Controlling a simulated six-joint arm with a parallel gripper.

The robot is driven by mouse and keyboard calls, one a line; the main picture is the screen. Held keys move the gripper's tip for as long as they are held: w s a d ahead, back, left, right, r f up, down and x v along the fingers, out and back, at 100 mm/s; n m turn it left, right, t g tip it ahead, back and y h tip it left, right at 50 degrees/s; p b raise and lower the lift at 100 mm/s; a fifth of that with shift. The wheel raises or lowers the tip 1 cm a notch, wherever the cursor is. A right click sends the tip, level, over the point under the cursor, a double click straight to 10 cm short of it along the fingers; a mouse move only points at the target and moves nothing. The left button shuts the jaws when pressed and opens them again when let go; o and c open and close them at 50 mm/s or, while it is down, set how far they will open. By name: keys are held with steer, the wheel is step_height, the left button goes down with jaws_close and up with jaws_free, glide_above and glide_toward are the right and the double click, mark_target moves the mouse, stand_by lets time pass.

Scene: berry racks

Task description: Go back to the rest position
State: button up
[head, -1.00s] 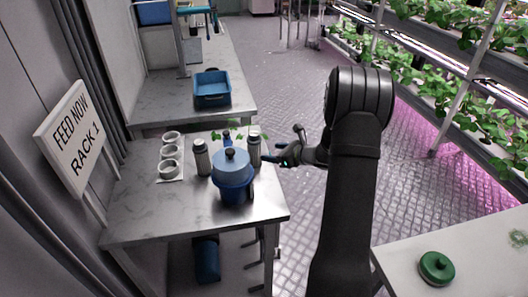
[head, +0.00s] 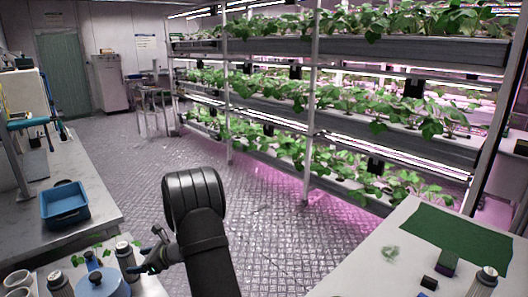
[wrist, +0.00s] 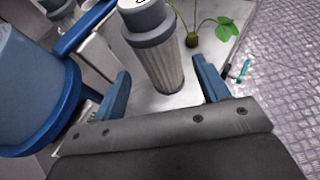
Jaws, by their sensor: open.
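My gripper (head: 150,264) is at the right edge of the near metal table, beside a grey bottle with a pale cap (head: 126,256). In the wrist view my gripper (wrist: 164,74) has its two blue fingers spread apart with nothing held between them. The ribbed grey bottle (wrist: 160,60) stands beyond the fingers, seen through the gap; whether they touch it I cannot tell. My dark arm reaches in from the bottom of the head view.
A blue lidded pot (head: 103,286) is close left of my gripper, also in the wrist view (wrist: 25,95). A leafy seedling (wrist: 196,35) lies beyond the bottle. A blue bin (head: 66,222) stands farther back. Plant racks (head: 340,135) line the right; open floor (head: 270,225) lies between.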

mark_target(133, 262)
steer(key=x, duration=0.5)
steer(key=shift+a+f, duration=0.2)
steer(key=shift+a, duration=0.35)
steer(key=shift+d+r, duration=0.1)
steer(key=shift+r, duration=1.8)
